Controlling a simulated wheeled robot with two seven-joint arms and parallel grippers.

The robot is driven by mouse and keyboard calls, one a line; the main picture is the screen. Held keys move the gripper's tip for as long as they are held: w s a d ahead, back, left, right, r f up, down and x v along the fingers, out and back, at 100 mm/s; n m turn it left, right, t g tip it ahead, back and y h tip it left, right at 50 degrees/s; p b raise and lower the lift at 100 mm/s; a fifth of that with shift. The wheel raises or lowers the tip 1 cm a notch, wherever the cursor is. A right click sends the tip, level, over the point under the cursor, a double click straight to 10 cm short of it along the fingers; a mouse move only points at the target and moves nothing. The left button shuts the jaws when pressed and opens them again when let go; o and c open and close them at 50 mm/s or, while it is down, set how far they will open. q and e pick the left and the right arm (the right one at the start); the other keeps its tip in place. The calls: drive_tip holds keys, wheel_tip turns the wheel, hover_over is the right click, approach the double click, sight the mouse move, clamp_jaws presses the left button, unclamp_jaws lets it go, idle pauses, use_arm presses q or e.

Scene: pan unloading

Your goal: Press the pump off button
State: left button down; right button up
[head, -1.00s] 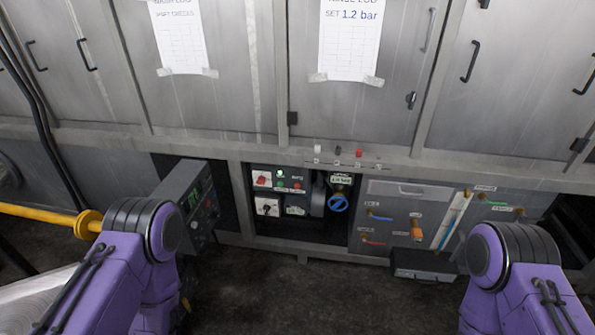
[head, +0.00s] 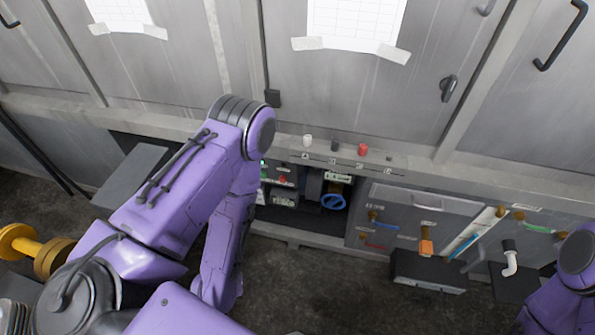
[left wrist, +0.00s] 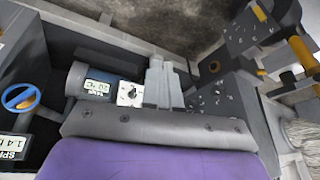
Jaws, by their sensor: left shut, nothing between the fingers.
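The pump control panel (head: 284,201) sits in the low recess, partly covered by my left arm in the head view. A small red button (head: 283,180) shows on it, just right of my forearm. In the left wrist view, a panel with a black rotary knob (left wrist: 131,93) lies beside the fingers of my left gripper (left wrist: 157,66). The gripper is shut and empty, and it hides part of the panel. I cannot tell whether it touches the panel. No red button shows clearly in the wrist view. My right gripper is out of view.
A blue handwheel (head: 333,201) is right of the panel; it also shows in the wrist view (left wrist: 25,97). A grey box (head: 130,181) juts out at left. A ledge carries a white, a black and a red knob (head: 362,149). Floor in front is clear.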

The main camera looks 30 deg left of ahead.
sight(283, 179)
use_arm(q)
drive_tip(key=w+f+n+t+h+b, duration=0.1)
drive_tip(key=w+f+n+t+b, duration=0.15)
drive_tip(key=w+b, duration=0.45)
drive_tip(key=w+f+n+t+h+b, duration=0.25)
drive_tip(key=w+b, duration=0.25)
drive_tip(key=w, duration=0.3)
drive_tip(key=w+r+n+t+h+b, duration=0.2)
drive_tip(key=w+r+n+t+b, duration=0.2)
drive_tip(key=w, duration=0.5)
drive_tip(key=shift+a+r+h+b, duration=0.35)
drive_tip(key=shift+r+b, duration=0.35)
drive_tip(key=shift+b, duration=0.25)
drive_tip(key=w+a, duration=0.2)
drive_tip(key=w, duration=0.6)
drive_tip(key=shift+w, duration=0.25)
